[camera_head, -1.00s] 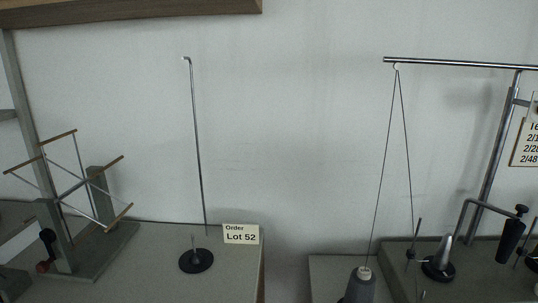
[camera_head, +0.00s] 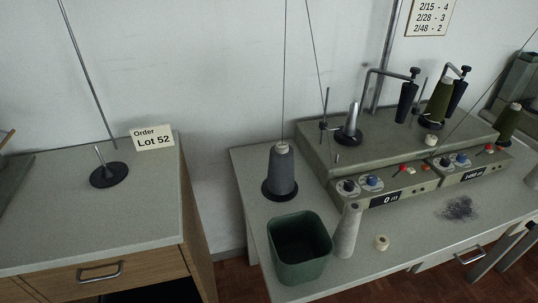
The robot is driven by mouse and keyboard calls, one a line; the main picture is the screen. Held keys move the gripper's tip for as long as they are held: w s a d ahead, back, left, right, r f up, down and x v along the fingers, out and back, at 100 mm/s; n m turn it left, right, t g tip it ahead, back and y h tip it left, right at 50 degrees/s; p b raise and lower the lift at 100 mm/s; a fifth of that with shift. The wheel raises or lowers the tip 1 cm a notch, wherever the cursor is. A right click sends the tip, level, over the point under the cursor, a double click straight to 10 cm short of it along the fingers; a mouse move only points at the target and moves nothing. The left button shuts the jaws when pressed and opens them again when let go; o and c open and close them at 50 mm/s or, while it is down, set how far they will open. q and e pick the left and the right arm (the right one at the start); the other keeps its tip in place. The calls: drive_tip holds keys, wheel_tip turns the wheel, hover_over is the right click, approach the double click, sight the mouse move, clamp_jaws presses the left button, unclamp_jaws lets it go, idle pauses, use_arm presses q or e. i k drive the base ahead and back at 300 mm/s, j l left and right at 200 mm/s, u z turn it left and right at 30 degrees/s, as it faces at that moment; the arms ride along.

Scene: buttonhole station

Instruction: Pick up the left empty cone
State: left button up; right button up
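A slim pale grey cone (camera_head: 347,231) stands upright on the table beside the green bin; I cannot tell for sure whether it is bare or carries a thin layer of yarn. A silver-grey cone shape (camera_head: 350,124) stands on a black disc at the left winding position; I cannot tell whether it is an empty cone or a bare holder. A dark grey yarn cone (camera_head: 281,172) stands on a black base at the table's left, with thread rising from it. An olive cone (camera_head: 438,102) sits at the right winding position. Neither of my grippers is in view.
A green bin (camera_head: 299,235) stands at the table's front left. A cream ring (camera_head: 381,242) and dark lint (camera_head: 458,208) lie on the tabletop. The winder (camera_head: 322,148) has knobs and displays. A spindle base (camera_head: 109,175) and Lot 52 card (camera_head: 152,138) stand on the left cabinet.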

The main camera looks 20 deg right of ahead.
sight(344, 238)
drive_tip(key=z, duration=1.25)
